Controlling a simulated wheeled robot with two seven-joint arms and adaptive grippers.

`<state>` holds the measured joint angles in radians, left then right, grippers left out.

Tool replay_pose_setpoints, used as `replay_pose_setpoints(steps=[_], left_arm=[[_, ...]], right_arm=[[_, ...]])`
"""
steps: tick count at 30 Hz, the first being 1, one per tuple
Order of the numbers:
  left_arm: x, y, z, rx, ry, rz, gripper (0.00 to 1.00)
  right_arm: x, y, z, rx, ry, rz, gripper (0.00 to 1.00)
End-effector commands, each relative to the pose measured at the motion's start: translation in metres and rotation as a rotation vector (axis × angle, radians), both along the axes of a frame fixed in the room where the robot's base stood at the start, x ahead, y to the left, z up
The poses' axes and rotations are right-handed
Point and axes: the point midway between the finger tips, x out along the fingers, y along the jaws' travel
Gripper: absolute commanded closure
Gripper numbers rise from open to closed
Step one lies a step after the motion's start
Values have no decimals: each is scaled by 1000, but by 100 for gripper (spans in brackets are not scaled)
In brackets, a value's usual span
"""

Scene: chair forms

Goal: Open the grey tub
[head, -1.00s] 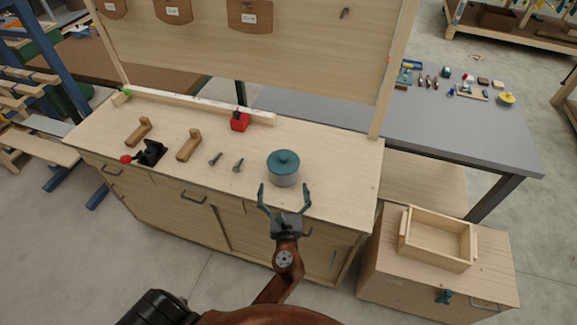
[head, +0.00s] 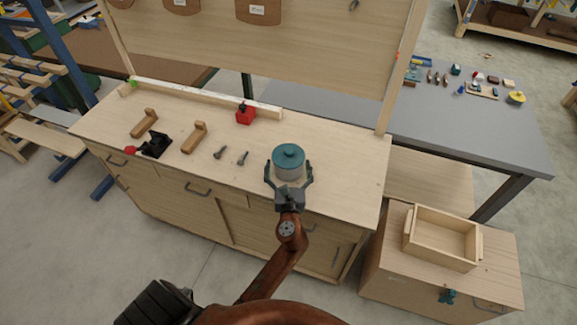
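The grey tub (head: 289,172) stands upright near the front right of the wooden workbench. Its round teal lid (head: 288,156), with a small knob on top, sits on it. My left gripper (head: 288,171) is at the front of the tub, its two fingers spread on either side of the tub's body below the lid. The fingers look open; I cannot tell whether either touches the wall. The lower front of the tub is partly hidden by the gripper. My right gripper is not in view.
On the workbench (head: 345,180) lie two bolts (head: 231,155), two wooden brackets (head: 194,138), a black clamp with a red tip (head: 155,146) and a red block (head: 245,114). A wooden tray (head: 440,240) sits on a low cabinet at right. The bench right of the tub is clear.

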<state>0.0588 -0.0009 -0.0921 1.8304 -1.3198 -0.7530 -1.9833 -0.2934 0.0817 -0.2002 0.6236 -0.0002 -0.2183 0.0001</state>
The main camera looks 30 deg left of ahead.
Motion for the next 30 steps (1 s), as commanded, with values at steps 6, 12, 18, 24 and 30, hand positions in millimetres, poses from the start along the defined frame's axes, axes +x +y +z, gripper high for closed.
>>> replay_pose_setpoints(steps=[6,12,18,24,30], left_arm=[[0,0,0,-1,-1,0,29],[0,0,0,-1,-1,0,43],[0,0,0,-1,-1,0,51],[0,0,2,0,-1,0,51],[0,-1,21,-2,-5,-1,51]], right_arm=[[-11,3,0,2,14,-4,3],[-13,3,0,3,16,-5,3],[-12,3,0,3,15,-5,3],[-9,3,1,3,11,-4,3],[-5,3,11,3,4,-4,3]])
